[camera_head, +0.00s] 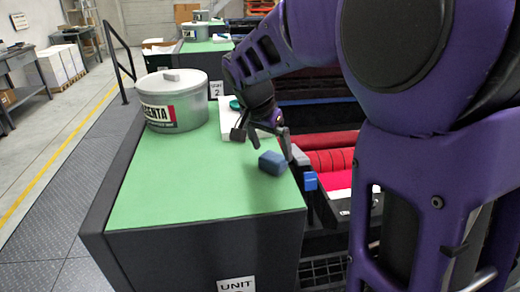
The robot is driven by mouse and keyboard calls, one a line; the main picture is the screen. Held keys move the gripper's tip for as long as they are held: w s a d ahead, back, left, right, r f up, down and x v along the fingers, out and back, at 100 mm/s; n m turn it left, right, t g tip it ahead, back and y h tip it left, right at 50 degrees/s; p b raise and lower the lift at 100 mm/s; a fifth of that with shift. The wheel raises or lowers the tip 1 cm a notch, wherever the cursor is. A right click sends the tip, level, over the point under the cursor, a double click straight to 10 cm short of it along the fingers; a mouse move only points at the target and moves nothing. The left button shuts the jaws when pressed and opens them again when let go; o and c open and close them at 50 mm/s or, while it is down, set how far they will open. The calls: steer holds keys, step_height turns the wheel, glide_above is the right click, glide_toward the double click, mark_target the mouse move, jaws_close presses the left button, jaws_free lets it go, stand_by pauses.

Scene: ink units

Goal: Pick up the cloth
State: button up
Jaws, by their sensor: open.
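A small blue block-shaped bundle (272,162), which looks like the folded cloth, lies near the right edge of the green top (190,185). Its weave or folds are too small to tell. My gripper (261,138) is above and just behind it, pointing down, with its fingers spread apart and nothing visible between them. The gripper appears apart from the blue bundle.
A grey ink tub (173,105) with a magenta label stands at the back left of the green top. A white item (230,118) with a teal round part lies behind my gripper. Red rollers (332,160) are at the right. The front left of the top is clear.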

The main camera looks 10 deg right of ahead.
mark_target(274, 156)
steer(key=x, duration=0.4)
steer(key=shift+w+f, duration=0.25)
steer(key=shift+c, duration=0.2)
steer(key=c, duration=1.3)
